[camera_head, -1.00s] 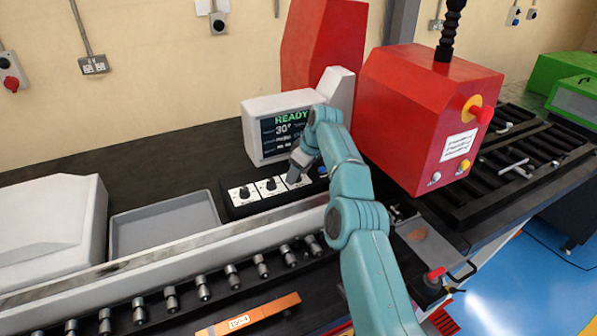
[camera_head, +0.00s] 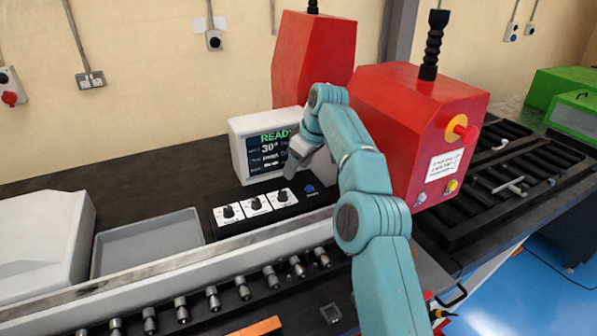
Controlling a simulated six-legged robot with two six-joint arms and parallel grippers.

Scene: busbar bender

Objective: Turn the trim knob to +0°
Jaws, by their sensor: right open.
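The black control panel (camera_head: 243,226) carries three dark knobs on white plates: a left knob (camera_head: 228,212), a middle knob (camera_head: 256,203) and a right knob (camera_head: 282,196). Their labels are too small to read, so I cannot tell which is the trim knob or its setting. My right gripper (camera_head: 290,171) is open and points down just above the right knob, apart from it. The screen (camera_head: 268,152) behind shows READY and 30°; its right part is hidden by my right arm. My left gripper is out of view.
A blue button (camera_head: 310,188) sits right of the knobs. A red press head (camera_head: 415,115) with a red stop button (camera_head: 466,132) stands close on the right. An empty grey tray (camera_head: 150,246) lies left of the panel. Several rollers line the front.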

